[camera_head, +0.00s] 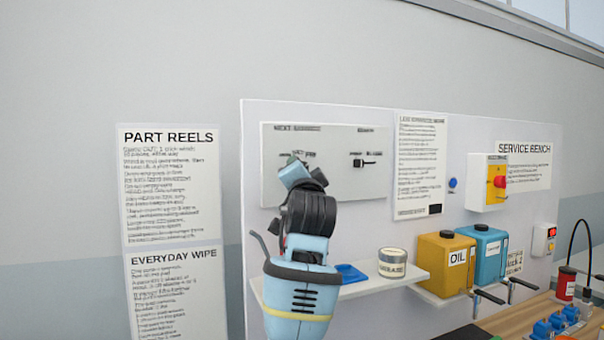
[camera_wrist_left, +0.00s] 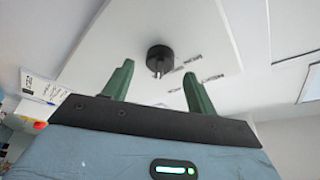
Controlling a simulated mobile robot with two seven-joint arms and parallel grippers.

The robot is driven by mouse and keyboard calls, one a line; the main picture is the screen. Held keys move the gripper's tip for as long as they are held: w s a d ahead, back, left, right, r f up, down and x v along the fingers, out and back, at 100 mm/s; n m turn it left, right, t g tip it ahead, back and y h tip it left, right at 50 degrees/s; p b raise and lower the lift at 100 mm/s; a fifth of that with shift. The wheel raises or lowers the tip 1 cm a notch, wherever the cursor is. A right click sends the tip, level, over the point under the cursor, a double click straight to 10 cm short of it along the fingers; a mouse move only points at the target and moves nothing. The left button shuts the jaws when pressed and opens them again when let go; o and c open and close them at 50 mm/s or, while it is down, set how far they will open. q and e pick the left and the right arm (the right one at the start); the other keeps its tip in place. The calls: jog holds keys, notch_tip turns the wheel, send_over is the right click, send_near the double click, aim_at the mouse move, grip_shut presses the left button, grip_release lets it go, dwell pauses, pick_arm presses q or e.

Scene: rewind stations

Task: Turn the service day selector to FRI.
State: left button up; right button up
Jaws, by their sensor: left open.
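A white selector panel (camera_head: 372,188) headed NEXT SERVICE hangs on the board. My left arm reaches up in front of its left half. In the wrist view a round black knob (camera_wrist_left: 159,55) with a small pale mark sits on the panel, beyond the fingertips and roughly between them. Small labels beside it are too blurred to read. My left gripper (camera_wrist_left: 157,70) is open and empty, its green fingers apart from the knob. In the head view its fingertips and this knob are hidden behind my wrist. A smaller black selector (camera_head: 365,162) shows on the panel's right. My right gripper is not in view.
A shelf below holds a blue tray (camera_head: 350,273), a tin (camera_head: 392,263), a yellow OIL container (camera_head: 444,262) and a blue container (camera_head: 484,252). A yellow box with a red knob (camera_head: 499,181) is at right. Instruction sheets (camera_head: 172,188) hang left.

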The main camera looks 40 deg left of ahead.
pick_arm(q)
jog(key=shift+v, duration=2.65)
